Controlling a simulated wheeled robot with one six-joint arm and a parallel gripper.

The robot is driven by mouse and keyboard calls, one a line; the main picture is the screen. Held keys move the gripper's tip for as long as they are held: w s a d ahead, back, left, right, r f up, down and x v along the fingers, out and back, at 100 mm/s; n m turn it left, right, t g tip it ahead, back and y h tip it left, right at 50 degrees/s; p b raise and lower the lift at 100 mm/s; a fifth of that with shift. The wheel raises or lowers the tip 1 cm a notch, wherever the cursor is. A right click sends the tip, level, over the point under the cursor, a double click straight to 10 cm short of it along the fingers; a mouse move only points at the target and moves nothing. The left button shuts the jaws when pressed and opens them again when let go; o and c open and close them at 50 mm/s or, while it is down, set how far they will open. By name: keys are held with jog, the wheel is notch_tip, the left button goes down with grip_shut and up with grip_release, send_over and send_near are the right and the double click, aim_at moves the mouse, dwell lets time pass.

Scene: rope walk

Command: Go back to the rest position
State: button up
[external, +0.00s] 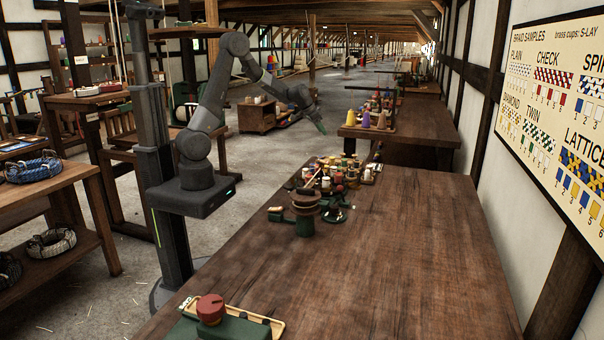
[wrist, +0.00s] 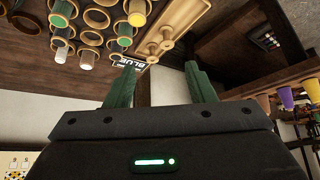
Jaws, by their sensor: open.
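My gripper (external: 320,126) is at the end of the raised arm, above the far left edge of the long wooden workbench (external: 420,255). In the wrist view its two green fingers (wrist: 165,88) stand well apart. I see nothing between them. In that view, a group of ring-like holders (wrist: 92,20) with coloured bobbins shows beyond the fingers at upper left.
Bobbins and jars (external: 335,175) crowd the bench's far left end. A dark green stand with round discs (external: 305,212) is nearby. A red-knobbed green device (external: 211,309) sits at the near end. Another table with coloured cones (external: 381,120) stands behind. The bench's middle is clear.

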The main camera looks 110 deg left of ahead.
jog(key=w+d+r+m+h, duration=0.1)
jog(key=w+d+m, duration=0.1)
jog(key=w+d, duration=0.3)
jog(key=w+d+m+h, duration=0.1)
jog(key=w+d, duration=0.3)
jog(key=d, duration=0.6)
jog(key=shift+w+d+r+m+t+h+b, duration=0.2)
jog(key=shift+w+r+m+t+h+b, duration=0.1)
jog(key=shift+w+r+m+t+b, duration=0.15)
dwell(0.5)
